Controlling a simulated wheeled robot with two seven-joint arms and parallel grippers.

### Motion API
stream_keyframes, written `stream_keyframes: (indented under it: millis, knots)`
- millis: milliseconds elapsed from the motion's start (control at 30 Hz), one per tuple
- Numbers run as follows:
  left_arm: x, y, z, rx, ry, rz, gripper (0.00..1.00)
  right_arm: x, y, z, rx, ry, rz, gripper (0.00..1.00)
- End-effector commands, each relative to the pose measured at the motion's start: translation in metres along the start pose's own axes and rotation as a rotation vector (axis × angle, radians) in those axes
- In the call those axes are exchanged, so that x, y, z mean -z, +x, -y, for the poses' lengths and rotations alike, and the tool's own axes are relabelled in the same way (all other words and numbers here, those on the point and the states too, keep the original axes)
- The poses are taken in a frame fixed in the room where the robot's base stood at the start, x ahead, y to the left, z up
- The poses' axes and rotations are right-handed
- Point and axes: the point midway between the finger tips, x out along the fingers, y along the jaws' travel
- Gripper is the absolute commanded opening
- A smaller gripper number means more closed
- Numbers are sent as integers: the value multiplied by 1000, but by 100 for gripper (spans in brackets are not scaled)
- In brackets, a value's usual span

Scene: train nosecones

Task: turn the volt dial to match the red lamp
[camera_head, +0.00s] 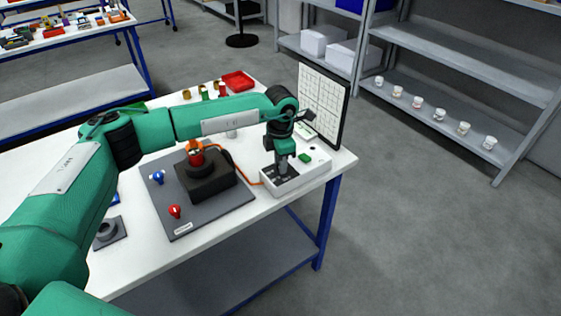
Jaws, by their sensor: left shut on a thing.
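A light-coloured control box (312,174) stands near the table's right edge, with dark panels and a green button on top. My left gripper (282,170) points down at the dark panel on the box's left part and is shut on the dial there, which the fingers mostly hide. A grey board (158,205) to the left carries a red lamp (175,211), a blue lamp (157,177) and a black block (208,184) with an orange-red piece on top. An orange cable runs from that piece to the box. My right gripper is not in view.
A white panel with a grid (322,100) stands upright behind the box. A red tray (238,81) and several small coloured parts sit at the table's back. A grey base with a ring (108,231) lies at left front. Shelves with several cups stand at right.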

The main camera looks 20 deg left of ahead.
Motion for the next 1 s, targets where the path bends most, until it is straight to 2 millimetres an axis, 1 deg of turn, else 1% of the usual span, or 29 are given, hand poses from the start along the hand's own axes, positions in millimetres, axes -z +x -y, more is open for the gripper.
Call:
stream_keyframes:
  millis: [100,133,200,233,533,667,767,867,1000]
  knots:
    - [0,-1,-1,-2,-1,2,2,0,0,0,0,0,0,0]
    - [0,-1,-1,-2,-1,2,29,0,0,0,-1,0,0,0]
    - [0,-1,-1,-1,-2,2,43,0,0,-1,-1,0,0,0]
    - [0,-1,-1,-1,-2,2,47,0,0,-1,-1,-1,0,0]
    - [0,-2,0,-1,-2,1,47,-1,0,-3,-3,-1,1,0]
    - [0,-12,0,-1,-1,2,47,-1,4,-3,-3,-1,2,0]
    - [0,-29,-1,-3,-1,3,47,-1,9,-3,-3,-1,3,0]
    - [-1,-52,-1,-3,-1,5,47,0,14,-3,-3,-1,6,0]
    - [-1,-85,-1,-3,-1,5,47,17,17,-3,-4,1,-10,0]
